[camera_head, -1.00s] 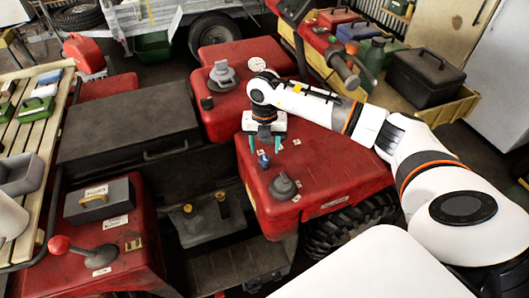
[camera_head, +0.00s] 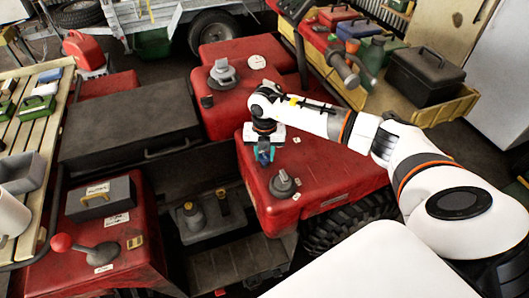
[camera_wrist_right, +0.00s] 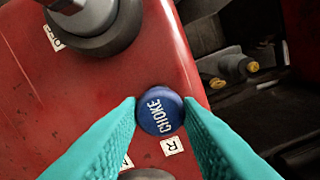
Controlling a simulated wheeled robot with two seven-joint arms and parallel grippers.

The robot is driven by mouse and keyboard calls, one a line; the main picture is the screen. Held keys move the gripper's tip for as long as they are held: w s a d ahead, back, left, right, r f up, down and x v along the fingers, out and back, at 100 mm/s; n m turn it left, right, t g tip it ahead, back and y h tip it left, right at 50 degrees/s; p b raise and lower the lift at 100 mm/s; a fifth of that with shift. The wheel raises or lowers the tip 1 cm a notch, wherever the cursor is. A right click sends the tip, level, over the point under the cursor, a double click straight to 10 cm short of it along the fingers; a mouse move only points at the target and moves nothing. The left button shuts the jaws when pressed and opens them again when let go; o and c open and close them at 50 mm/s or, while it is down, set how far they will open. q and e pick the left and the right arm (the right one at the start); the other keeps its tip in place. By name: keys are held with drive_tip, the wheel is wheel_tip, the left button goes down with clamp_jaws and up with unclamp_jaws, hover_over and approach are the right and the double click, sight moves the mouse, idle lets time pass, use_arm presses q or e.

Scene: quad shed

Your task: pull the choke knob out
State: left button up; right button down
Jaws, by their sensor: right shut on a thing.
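The choke knob is a round blue knob marked CHOKE in the right wrist view (camera_wrist_right: 160,108), on a red panel (camera_wrist_right: 80,100). It also shows as a small blue spot in the head view (camera_head: 263,159), largely covered by the fingers. My right gripper (camera_head: 264,152) points down at the panel, its teal fingertips shut on the choke knob from both sides. How far the knob stands out from the panel cannot be told. My left gripper is not in view.
A dark round knob (camera_head: 283,185) stands on the red body near the gripper. A lever with a red ball (camera_head: 60,242) is at lower left. A black toolbox (camera_head: 426,77) is at upper right.

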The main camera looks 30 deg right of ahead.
sight(265, 156)
drive_tip(key=shift+r+p, duration=0.7)
drive_tip(key=shift+r, duration=0.7)
drive_tip(key=shift+w+f, duration=0.1)
drive_tip(key=c, duration=1)
unclamp_jaws()
wheel_tip(265, 156, up, 12)
drive_tip(key=b, duration=0.3)
